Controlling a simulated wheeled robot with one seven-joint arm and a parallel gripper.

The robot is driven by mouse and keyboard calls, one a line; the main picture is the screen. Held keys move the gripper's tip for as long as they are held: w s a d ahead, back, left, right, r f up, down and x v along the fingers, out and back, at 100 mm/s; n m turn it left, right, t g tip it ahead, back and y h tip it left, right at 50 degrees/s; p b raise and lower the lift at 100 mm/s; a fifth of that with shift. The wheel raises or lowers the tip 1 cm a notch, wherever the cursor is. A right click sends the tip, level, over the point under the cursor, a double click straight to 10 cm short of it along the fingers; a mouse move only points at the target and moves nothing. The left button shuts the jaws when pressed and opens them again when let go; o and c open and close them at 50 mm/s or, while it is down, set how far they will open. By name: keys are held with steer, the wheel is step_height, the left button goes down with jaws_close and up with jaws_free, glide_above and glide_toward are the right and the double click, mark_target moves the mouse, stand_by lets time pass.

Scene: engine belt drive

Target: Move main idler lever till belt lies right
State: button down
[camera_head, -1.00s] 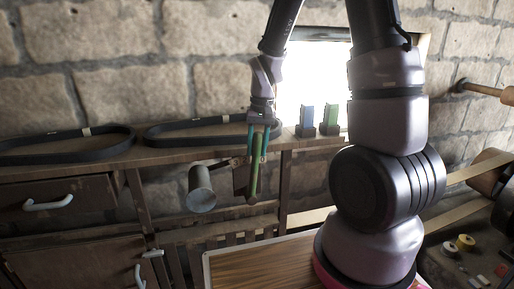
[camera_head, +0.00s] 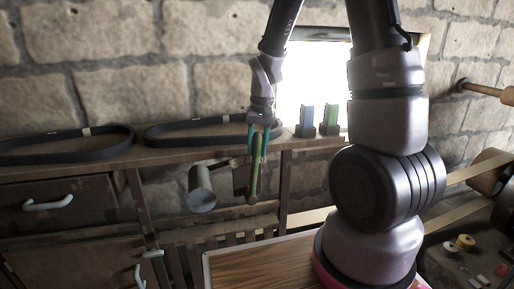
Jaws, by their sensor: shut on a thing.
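My gripper (camera_head: 260,138), with teal fingers, is shut on the upper part of the green lever (camera_head: 255,178). The lever hangs almost upright in front of the wooden bench front, with a rounded brownish lower end. A grey cylinder, perhaps the idler roller (camera_head: 201,190), is just left of the lever, at the end of a short dark arm. A pale flat belt (camera_head: 472,172) shows at the right edge, running to a brown pulley (camera_head: 490,172). The belt's middle stretch is hidden behind my arm, so I cannot tell how it lies on the roller.
Two dark loop belts (camera_head: 65,146) lie on the shelf at left and centre. A wooden board (camera_head: 255,265) is in front.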

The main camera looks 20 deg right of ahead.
steer(key=shift+a, duration=0.1)
steer(key=shift+a+h, duration=1.2)
steer(key=shift+a, duration=0.75)
steer(key=c, duration=0.5)
jaws_free()
steer(key=shift+r, duration=0.1)
step_height(320, 180, up, 11)
steer(key=a, duration=0.1)
steer(key=shift+f, duration=0.2)
steer(key=shift+s, duration=0.1)
